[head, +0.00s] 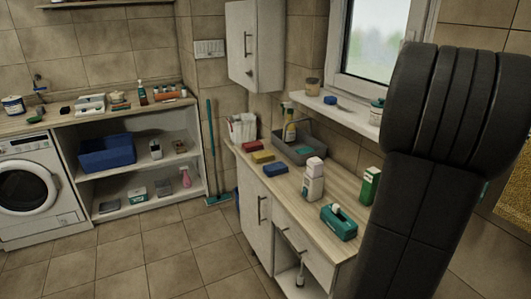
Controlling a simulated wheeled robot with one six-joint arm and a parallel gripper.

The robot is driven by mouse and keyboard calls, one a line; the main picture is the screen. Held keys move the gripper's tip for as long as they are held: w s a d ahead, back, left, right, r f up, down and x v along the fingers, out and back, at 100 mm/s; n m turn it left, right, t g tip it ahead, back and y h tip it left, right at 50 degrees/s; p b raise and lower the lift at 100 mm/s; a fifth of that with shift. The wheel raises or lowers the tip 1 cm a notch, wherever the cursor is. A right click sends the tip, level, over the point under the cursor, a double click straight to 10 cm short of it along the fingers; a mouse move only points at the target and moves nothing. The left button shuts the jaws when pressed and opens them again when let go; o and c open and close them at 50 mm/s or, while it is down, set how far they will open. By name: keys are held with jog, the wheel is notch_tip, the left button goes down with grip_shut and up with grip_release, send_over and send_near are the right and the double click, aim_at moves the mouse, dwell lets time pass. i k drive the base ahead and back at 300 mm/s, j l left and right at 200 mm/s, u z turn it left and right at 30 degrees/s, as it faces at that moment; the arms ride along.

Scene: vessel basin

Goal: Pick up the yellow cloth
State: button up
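The yellow cloth (263,156) is a small folded block-like piece on the wooden counter. It lies between a red piece (251,146) behind-left and a blue piece (276,169) in front-right, in a row near the counter's left edge. My dark arm fills the right side of the head view, and its gripper is not in sight. Nothing covers the yellow cloth.
A grey basin (300,150) stands behind the cloths. White bottles (313,182), a green box (370,186) and a teal caddy (338,223) stand nearer on the counter (290,205). A white cabinet (255,45) hangs above. The tiled floor (170,255) is clear.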

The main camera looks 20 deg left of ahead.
aim_at(264, 156)
jog(key=i+j, duration=0.1)
jog(key=j, duration=0.25)
jog(key=j+u, duration=0.1)
jog(key=j, duration=0.3)
jog(key=i+j, duration=0.15)
jog(key=j, duration=0.2)
jog(key=i+j, duration=0.1)
jog(key=j, duration=0.25)
jog(key=i+j+u, duration=0.1)
jog(key=j, duration=0.3)
jog(key=i+j, duration=0.15)
jog(key=j, duration=0.2)
jog(key=i+j+u, duration=0.1)
jog(key=i, duration=0.3)
jog(key=i+j+u, duration=0.15)
jog(key=i, duration=0.25)
jog(key=i+l, duration=0.1)
jog(key=i, duration=0.2)
